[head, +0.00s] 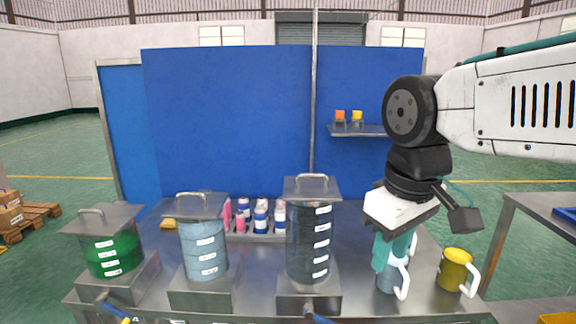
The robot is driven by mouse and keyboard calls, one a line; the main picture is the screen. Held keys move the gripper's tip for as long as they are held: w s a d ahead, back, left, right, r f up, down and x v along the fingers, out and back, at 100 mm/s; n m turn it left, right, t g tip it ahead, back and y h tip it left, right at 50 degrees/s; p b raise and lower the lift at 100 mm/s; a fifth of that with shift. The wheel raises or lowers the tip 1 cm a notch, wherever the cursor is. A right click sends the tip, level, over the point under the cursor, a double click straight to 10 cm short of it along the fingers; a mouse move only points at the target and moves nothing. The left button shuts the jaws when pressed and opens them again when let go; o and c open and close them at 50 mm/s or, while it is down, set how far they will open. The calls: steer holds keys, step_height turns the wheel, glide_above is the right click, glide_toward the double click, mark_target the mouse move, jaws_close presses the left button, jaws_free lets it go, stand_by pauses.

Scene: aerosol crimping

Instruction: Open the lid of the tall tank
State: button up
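The tall tank (308,245) is a dark, narrow cylinder with several white labels, standing on a metal block near the middle of the table. Its grey lid (312,189), with a loop handle on top, sits flat and closed on it. My gripper (390,258), with teal fingers pointing down, is to the right of the tall tank and apart from it. The fingers overlap a grey-blue mug (387,281) with a white handle. I cannot tell whether they touch it or how far apart they are.
A light-blue tank (203,250) and a green tank (112,256), both lidded, stand to the left. Several bottles (261,218) are in a rack behind. A yellow mug (454,270) stands at right. A blue wall (225,120) closes off the back, with a shelf (358,131).

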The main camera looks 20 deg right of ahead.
steer(key=w+a+r+n, duration=0.1)
steer(key=w+r+n, duration=0.45)
steer(key=w, duration=0.45)
steer(key=n, duration=0.6)
glide_toward(311, 176)
steer(key=shift+t, duration=0.3)
steer(key=f, duration=0.5)
steer(key=w+f, duration=0.1)
steer(key=f, duration=0.1)
steer(key=shift+w+d+f, duration=0.1)
steer(key=shift+d+f, duration=0.05)
steer(key=shift+f, duration=0.1)
steer(key=shift+c, duration=0.3)
jaws_close()
